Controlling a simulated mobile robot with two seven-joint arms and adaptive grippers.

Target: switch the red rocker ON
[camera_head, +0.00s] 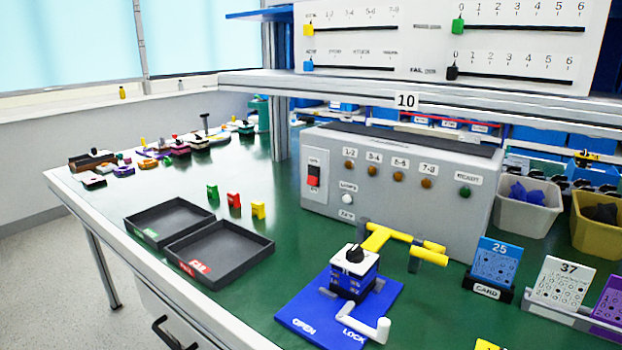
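The red rocker (313,175) sits in a white plate at the left end of the grey control box's front face. The rocker's lower part looks red and its upper part dark. Small labels stand above and below it on the plate, too small to read surely. The grey control box (400,212) stands on the green bench top. Neither of my grippers is in view, and nothing touches the rocker.
A blue base (300,318) with a white-handled lever stands in front of the box, near a yellow handle (400,238). Two dark trays (225,265) lie at the front left. Small coloured blocks (234,200) stand left of the box. A shelf (440,100) overhangs the box.

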